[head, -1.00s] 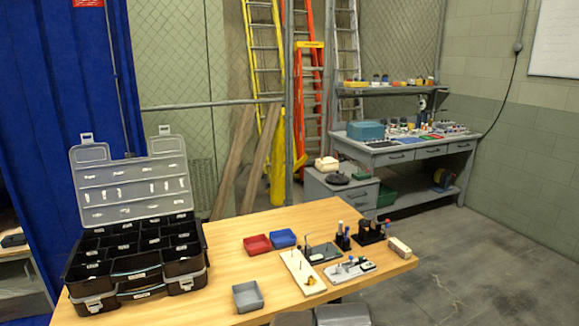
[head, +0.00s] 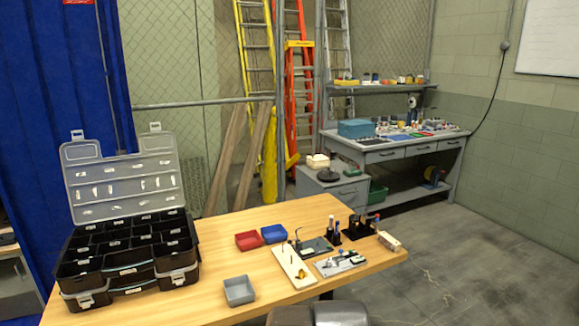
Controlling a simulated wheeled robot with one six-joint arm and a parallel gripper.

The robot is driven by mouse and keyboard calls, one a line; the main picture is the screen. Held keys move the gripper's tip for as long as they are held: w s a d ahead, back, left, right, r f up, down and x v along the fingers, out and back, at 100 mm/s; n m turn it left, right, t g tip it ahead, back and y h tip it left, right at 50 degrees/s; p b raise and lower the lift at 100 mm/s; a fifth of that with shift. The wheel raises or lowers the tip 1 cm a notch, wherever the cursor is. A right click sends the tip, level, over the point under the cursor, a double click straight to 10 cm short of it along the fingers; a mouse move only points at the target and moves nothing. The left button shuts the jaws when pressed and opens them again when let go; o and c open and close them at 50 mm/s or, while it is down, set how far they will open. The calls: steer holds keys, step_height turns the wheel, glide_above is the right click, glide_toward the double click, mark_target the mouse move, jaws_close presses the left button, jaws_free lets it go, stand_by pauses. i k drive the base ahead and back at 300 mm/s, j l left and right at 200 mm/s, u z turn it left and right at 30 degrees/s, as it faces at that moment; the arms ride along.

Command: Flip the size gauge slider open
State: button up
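The size gauge is too small to pick out for sure. A pale grey plate with small metal and dark parts (head: 340,263) lies near the right end of the wooden table (head: 200,290). Behind it is a dark plate with an upright post (head: 314,246), and to its left a long cream board with pegs (head: 294,268). I cannot tell which of these carries the slider, or how the slider stands. My gripper is not in view; only a dark grey part of my own body shows at the bottom edge.
A black organizer case (head: 130,262) with its clear lid raised fills the table's left. A black holder (head: 368,228) and pale block (head: 390,241) are near the right edge. Bare floor (head: 470,260) lies right.

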mark_target(341, 257)
steer(key=i+l, duration=0.15)
steer(key=i, duration=0.2)
steer(key=i+l+u, duration=0.1)
steer(key=i, duration=0.3)
steer(key=i+l, duration=0.15)
steer(key=i, duration=0.2)
steer(key=u, duration=0.05)
